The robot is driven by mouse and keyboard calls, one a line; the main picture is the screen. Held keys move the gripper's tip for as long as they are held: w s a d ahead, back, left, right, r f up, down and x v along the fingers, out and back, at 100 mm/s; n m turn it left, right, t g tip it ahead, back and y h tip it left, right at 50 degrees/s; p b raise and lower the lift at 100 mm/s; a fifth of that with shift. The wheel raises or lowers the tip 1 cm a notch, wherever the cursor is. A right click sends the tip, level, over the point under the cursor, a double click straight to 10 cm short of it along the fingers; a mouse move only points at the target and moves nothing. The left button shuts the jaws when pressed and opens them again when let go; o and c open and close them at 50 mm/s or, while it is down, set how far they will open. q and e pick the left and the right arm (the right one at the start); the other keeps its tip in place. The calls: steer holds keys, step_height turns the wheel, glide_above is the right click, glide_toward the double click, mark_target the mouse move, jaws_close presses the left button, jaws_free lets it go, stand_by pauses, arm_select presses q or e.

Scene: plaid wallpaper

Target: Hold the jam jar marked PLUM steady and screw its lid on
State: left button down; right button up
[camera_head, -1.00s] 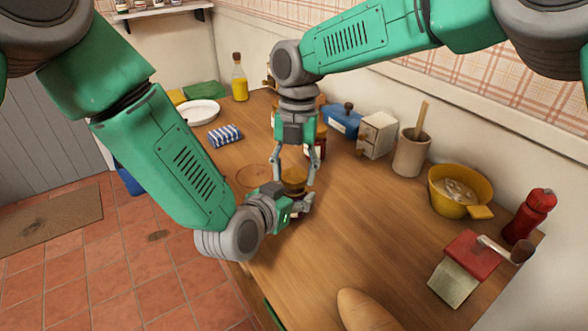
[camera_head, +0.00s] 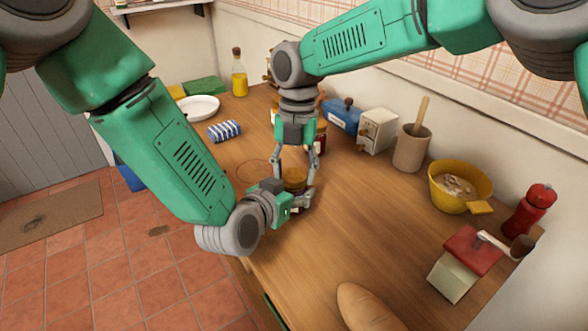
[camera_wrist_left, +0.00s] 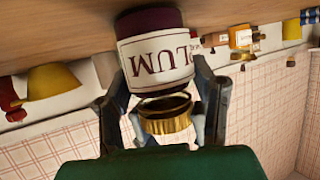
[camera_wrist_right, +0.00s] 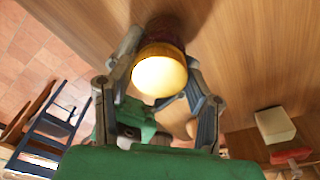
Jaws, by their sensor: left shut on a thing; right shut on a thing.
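The jam jar (camera_wrist_left: 155,55) with a white PLUM label shows upside down in the left wrist view, dark red at its far end. My left gripper (camera_wrist_left: 160,85) is shut on the jar from both sides; it also shows in the head view (camera_head: 293,204). The gold lid (camera_wrist_left: 165,116) is at the jar's mouth, its dark open underside showing, so it looks slightly apart from the jar. My right gripper (camera_wrist_right: 160,70) is shut on the lid, whose bright top (camera_wrist_right: 159,77) shows in the right wrist view. In the head view the grippers hide most of the jar.
A thin reddish ring (camera_head: 254,171) marks the worktop beside the grippers. Along the wall are a blue box (camera_head: 340,114), a utensil crock (camera_head: 411,150), a yellow pot (camera_head: 460,187) and a red pepper mill (camera_head: 530,208). A striped cloth (camera_head: 225,131) lies left.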

steer(key=m, duration=0.5)
steer(key=shift+t+y, duration=0.3)
steer(key=m, duration=0.7)
steer(key=shift+s+t+y, duration=0.1)
steer(key=shift+t+y, duration=0.2)
steer(key=shift+t, duration=0.1)
steer(key=m, duration=0.4)
steer(key=shift+a+m+t, duration=0.1)
steer(key=shift+m+t, duration=0.2)
steer(key=shift+m, duration=0.1)
steer(key=m, duration=0.3)
steer(key=shift+t, duration=0.3)
steer(key=o, duration=0.7)
